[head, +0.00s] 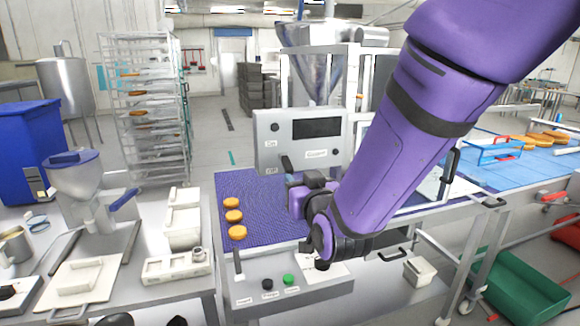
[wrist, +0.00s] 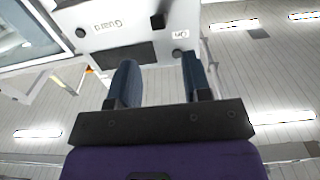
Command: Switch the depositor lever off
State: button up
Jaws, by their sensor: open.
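The depositor's grey control panel (head: 300,140) has a dark screen, a round knob, and small labels reading On, Guard and, low at the left, apparently Off. The short black lever (head: 287,164) sticks out near the panel's lower left, below and right of the On label; its exact setting is unclear. In the wrist view the panel is upside down, and the lever (wrist: 158,20) shows beyond the fingertips, near the On label (wrist: 180,34). My gripper (head: 300,182) is just below the panel in the head view. Its fingers (wrist: 160,76) are apart with nothing between them.
A purple belt (head: 262,204) with several round orange cakes (head: 233,217) runs below the panel. A lower control box (head: 288,290) with buttons stands in front. The hopper (head: 318,75) rises behind. A bench with a small depositor (head: 76,185) is left; a green crate (head: 520,290) is right.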

aim_at(289, 167)
jog(key=x, duration=1)
jog(key=shift+f, duration=0.1)
jog(key=shift+s, duration=0.1)
